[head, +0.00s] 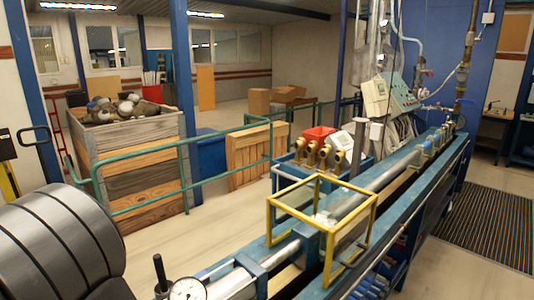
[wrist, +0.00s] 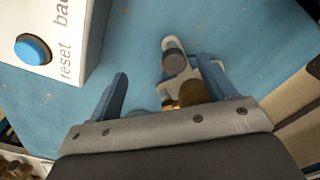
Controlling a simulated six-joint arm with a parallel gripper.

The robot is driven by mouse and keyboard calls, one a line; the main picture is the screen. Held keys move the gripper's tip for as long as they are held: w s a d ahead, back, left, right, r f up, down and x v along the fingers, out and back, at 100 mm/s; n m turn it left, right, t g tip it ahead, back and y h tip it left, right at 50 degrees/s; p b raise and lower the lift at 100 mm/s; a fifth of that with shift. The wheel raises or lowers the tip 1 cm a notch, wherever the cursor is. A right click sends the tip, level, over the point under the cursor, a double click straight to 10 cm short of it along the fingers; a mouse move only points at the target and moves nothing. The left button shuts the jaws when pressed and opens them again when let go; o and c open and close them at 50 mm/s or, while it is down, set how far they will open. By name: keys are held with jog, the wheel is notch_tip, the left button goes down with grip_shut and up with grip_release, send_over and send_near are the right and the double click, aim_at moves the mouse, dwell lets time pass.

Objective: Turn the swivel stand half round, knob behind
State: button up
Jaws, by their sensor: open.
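In the wrist view, a small white fitting with a round grey knob (wrist: 175,61) and a brass-coloured part (wrist: 194,92) is on the blue surface. It looks like the swivel stand, but I cannot be sure. The knob shows at its far end in this view. My gripper (wrist: 161,70) is open, with one blue finger on each side. The right finger partly overlaps the fitting. The gripper's grey crossbar hides the fitting's near part, and I cannot tell whether they touch. I cannot make out the gripper or the stand in the head view.
A white box with a blue reset button (wrist: 33,50) stands left of the gripper. Bare blue surface (wrist: 140,30) lies between box and fitting. In the head view, a yellow-framed clear box (head: 322,178) sits on the long bench, and a dial gauge (head: 187,289) shows at the bottom.

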jog(key=shift+r, duration=0.15)
jog(key=shift+r, duration=2.65)
jog(key=n, duration=0.2)
jog(key=d+r+n, duration=0.1)
jog(key=n, duration=0.1)
jog(key=r+n, duration=0.1)
jog(key=n, duration=0.1)
jog(key=shift+w+d+r, duration=0.15)
jog(key=shift+d+r, duration=0.05)
jog(key=shift+d, duration=0.15)
jog(key=shift+f, duration=2.85)
jog(key=shift+f, duration=0.45)
jog(key=shift+f, duration=0.7)
